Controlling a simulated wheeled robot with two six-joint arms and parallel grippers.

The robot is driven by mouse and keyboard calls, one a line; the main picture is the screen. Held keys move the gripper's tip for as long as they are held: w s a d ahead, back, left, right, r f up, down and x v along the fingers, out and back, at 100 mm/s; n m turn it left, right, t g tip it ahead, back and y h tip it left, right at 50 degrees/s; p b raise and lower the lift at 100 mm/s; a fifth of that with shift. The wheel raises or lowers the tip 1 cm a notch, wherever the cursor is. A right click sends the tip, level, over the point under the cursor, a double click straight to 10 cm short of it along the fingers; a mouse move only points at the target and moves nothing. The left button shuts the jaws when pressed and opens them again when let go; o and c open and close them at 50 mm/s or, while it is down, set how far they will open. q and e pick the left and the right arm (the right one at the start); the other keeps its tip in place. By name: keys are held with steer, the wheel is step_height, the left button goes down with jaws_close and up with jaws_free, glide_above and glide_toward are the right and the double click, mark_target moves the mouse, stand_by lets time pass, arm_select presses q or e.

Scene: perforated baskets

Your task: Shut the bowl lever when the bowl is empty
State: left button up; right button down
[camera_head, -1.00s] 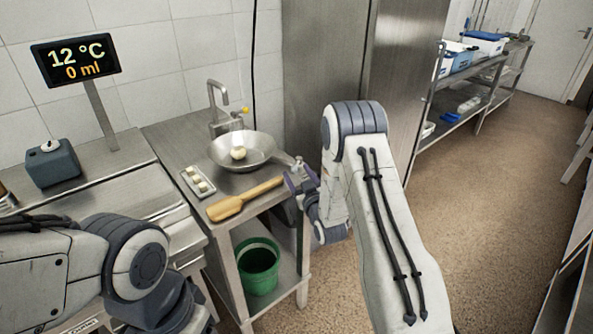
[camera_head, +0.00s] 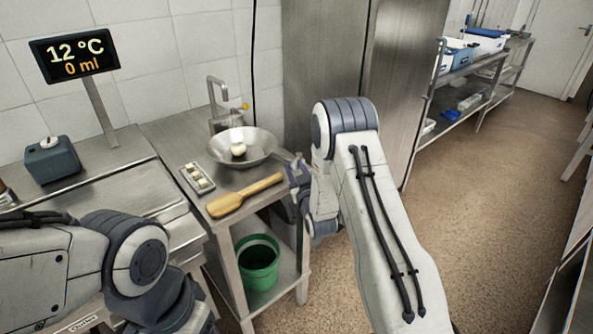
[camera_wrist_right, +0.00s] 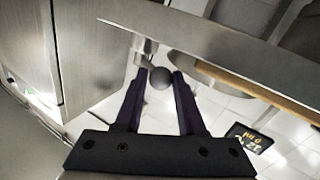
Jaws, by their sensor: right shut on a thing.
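A shallow metal bowl (camera_head: 262,150) sits on the steel side table, with one pale round thing (camera_head: 238,149) inside it. The display (camera_head: 76,57) reads 12 °C and 0 ml. My right gripper (camera_head: 297,171) is at the table's right edge, just right of the bowl. In the right wrist view its fingers (camera_wrist_right: 160,82) are shut on a dark round knob (camera_wrist_right: 159,78), apparently the bowl lever's end. The lever's shaft is mostly hidden. My left arm comes in at the lower left; its gripper is out of view.
A tap (camera_head: 217,97) with a yellow knob stands behind the bowl. A wooden paddle (camera_head: 230,203) and a small tray (camera_head: 190,176) of pale pieces lie in front of it. A green bucket (camera_head: 258,275) stands on the lower shelf. The floor to the right is open.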

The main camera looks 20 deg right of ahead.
steer(key=a+m+h+b, duration=0.1)
steer(key=h, duration=0.1)
steer(key=w+m+h+b, duration=0.1)
steer(key=shift+a+m+g+h, duration=0.3)
steer(key=shift+a+h, duration=0.05)
steer(key=shift+h, duration=0.05)
steer(key=h, duration=0.1)
steer(key=m+g+h+b, duration=0.1)
steer(key=shift+w+a+m+h, duration=0.3)
steer(key=shift+w, duration=0.1)
steer(key=shift+w+a+r+m+g+h, duration=0.1)
steer(key=shift+w+r+m+g+h, duration=0.1)
steer(key=shift+m+g+h, duration=0.3)
steer(key=c, duration=0.5)
jaws_free()
steer(key=shift+w, duration=0.1)
steer(key=shift+f, duration=0.1)
steer(key=shift+s, duration=0.25)
steer(key=b+v, duration=0.1)
steer(key=v, duration=0.9)
steer(key=shift+a+f, duration=0.1)
steer(key=shift+f, duration=0.05)
